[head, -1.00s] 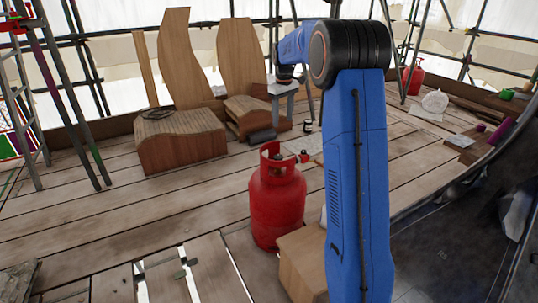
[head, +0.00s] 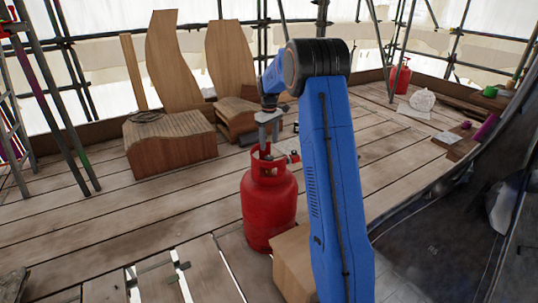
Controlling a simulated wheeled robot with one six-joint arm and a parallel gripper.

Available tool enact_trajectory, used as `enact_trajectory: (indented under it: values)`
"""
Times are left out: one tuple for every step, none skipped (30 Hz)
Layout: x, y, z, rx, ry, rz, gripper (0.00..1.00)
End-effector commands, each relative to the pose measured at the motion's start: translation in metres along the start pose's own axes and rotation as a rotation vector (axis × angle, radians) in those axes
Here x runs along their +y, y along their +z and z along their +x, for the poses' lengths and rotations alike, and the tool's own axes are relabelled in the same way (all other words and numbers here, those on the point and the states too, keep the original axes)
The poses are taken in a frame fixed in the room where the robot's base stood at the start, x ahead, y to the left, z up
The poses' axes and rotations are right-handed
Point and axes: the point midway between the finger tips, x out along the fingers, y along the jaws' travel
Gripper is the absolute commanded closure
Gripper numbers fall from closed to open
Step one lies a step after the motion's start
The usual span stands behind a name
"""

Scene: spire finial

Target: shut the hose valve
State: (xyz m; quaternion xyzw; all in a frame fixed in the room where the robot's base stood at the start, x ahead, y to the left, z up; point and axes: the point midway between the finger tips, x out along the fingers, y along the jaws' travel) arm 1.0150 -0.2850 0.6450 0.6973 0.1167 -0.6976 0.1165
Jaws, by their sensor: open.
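A red gas cylinder (head: 268,210) stands upright on the planks, left of my blue arm. A small red and dark fitting (head: 294,156) shows just right of its collar; I cannot tell if it is the hose valve. My gripper (head: 268,144) points down over the top of the cylinder, its grey fingers apart. The fingertips overlap the collar in the picture, and whether they touch anything is unclear. My arm and the collar hide much of the cylinder's top and any hose.
A cardboard-coloured box (head: 292,262) stands against the cylinder's right front. Carved wooden blocks (head: 170,145) stand at the back left. Another red cylinder (head: 400,78) is far off at the right. Scaffold poles (head: 60,100) stand at left. Planks at left are mostly clear.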

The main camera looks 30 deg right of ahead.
Motion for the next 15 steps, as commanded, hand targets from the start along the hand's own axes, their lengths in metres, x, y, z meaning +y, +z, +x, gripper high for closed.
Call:
enact_trajectory:
  values:
    - [0.0,0.001,0.01,-0.002,-0.001,0.0,0.45]
    - [0.0,0.001,0.015,-0.002,-0.001,0.0,0.45]
    - [0.0,0.0,0.022,-0.002,-0.001,0.0,0.45]
    - [0.0,0.0,0.027,-0.002,-0.001,0.0,0.45]
    - [0.0,0.0,0.032,-0.002,-0.002,0.0,0.45]
    - [-0.001,0.001,0.039,-0.002,-0.002,0.0,0.45]
    - [0.0,0.0,0.043,-0.002,-0.001,0.0,0.45]
    - [0.0,0.0,0.047,-0.001,-0.001,0.0,0.45]
    - [0.0,0.0,0.051,-0.001,-0.001,0.0,0.45]
    - [0.0,0.0,0.055,-0.001,-0.001,0.0,0.45]
    - [0.0,0.0,0.058,-0.001,0.0,0.0,0.45]
    - [0.0,0.0,0.062,0.0,0.0,0.0,0.45]
    - [0.0,0.0,0.064,-0.001,0.0,0.0,0.45]
    - [0.0,0.0,0.066,-0.001,-0.001,0.0,0.45]
    - [0.0,0.0,0.068,-0.001,-0.001,0.0,0.45]
